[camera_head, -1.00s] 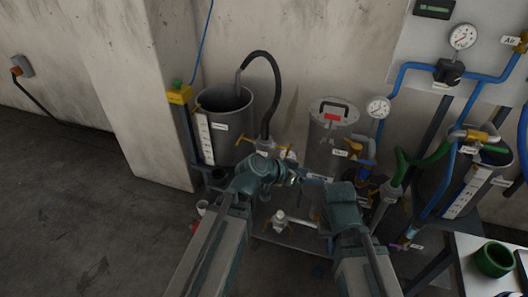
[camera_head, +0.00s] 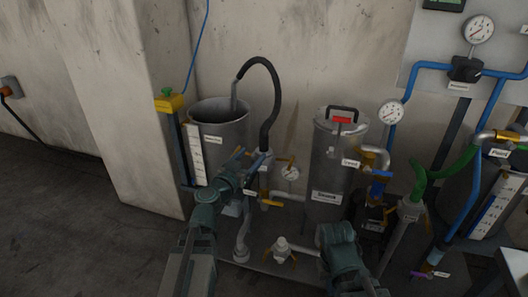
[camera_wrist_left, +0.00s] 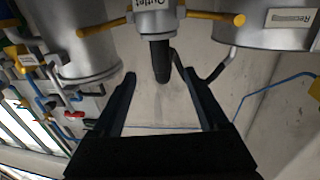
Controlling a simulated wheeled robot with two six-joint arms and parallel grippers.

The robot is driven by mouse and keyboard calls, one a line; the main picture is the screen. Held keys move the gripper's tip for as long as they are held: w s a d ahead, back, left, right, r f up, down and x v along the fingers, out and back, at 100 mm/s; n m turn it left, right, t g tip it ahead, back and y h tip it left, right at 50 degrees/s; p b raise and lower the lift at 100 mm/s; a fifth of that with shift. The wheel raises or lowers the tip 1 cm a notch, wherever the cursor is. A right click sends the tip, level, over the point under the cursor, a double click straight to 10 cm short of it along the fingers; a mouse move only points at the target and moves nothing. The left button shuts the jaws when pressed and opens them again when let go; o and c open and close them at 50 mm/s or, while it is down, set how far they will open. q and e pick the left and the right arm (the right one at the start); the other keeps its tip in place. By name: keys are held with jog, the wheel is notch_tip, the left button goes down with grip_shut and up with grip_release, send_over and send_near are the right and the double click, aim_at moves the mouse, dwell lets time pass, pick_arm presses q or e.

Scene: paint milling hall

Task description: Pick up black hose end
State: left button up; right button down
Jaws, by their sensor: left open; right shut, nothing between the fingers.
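The black hose (camera_head: 268,75) arches out of the open grey tank (camera_head: 222,130) and comes down to a metal fitting beside it. In the left wrist view the black hose end (camera_wrist_left: 160,60) sticks out of the fitting labelled "Outlet" (camera_wrist_left: 155,22). My left gripper (camera_head: 253,160) is open at that fitting. In the left wrist view its two fingers lie on either side of the hose end, which shows in the gap near the fingertips; I see no contact. My right gripper (camera_head: 335,240) is low, in front of the lidded cylinder; its fingers are mostly hidden.
The lidded cylinder (camera_head: 335,165) stands right of the hose. A yellow box on a post (camera_head: 169,104) stands left of the tank. Blue pipes and a green hose (camera_head: 450,168) are at right. Floor at left is clear.

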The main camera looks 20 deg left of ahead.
aim_at(265, 144)
pick_arm(q)
jog(key=w, duration=0.4)
jog(key=w+d, duration=0.1)
jog(key=w, duration=0.3)
jog(key=w+d, duration=0.1)
jog(key=w, duration=0.4)
jog(key=shift+d, duration=0.15)
jog(key=shift+s, duration=0.15)
jog(key=shift+c, duration=0.2)
grip_shut()
dwell(0.8)
